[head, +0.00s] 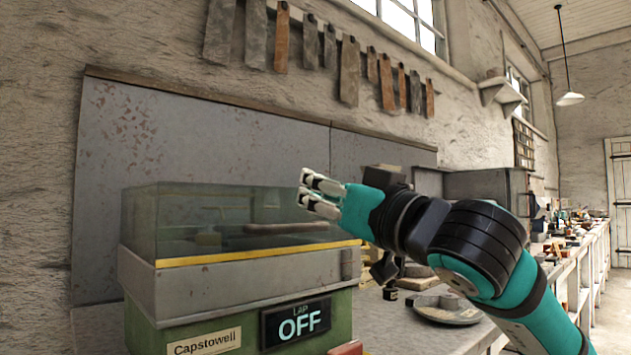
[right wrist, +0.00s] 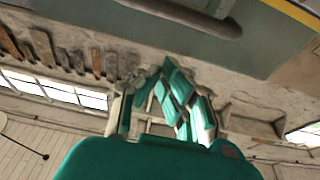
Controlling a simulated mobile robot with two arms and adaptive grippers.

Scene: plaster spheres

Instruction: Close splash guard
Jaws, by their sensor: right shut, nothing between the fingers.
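The splash guard (head: 185,222) is a clear, greenish box-shaped cover on the lap machine (head: 240,285), left of centre in the head view. A yellow strip (head: 255,255) runs along its lower front edge, just above the grey body. A dark bar (head: 287,228) shows at the guard; I cannot tell if it is inside or on the front. My right gripper (head: 305,188) is shut and empty, in front of the guard's upper right part in the picture; contact cannot be told. Its fingers also show in the right wrist view (right wrist: 163,80). My left gripper is out of view.
The machine's green base carries a display (head: 297,322) reading "LAP OFF" and a "Capstowell" label (head: 204,342). A flat round plate (head: 440,309) lies on the bench to the right. Grey panels (head: 200,140) stand behind. Strips (head: 350,70) hang on the wall above.

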